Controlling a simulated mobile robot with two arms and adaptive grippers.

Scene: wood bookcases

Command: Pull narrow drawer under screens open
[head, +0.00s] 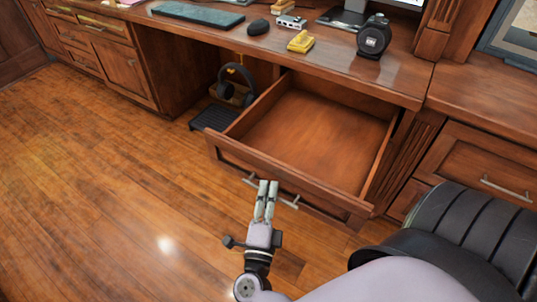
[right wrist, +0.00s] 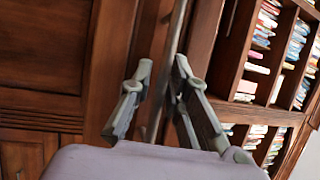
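The drawer (head: 262,183) under the desk top is pulled well out and looks empty inside. Its front carries a thin metal bar handle (head: 288,203). My right gripper (head: 267,188) is at the handle, its two fingers close together around the bar. In the right wrist view the handle (right wrist: 171,60) runs between the two fingertips (right wrist: 163,68), with a small gap showing beside the left finger. The screens show only as a stand and a lower edge (head: 403,4) at the top. My left gripper is not in view.
The desk top (head: 340,62) holds a keyboard (head: 198,14), a mouse (head: 258,27), a yellow stapler (head: 300,41) and a round black device (head: 374,36). Headphones (head: 237,85) sit in the knee space left of the drawer. The wood floor (head: 110,180) at left is clear.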

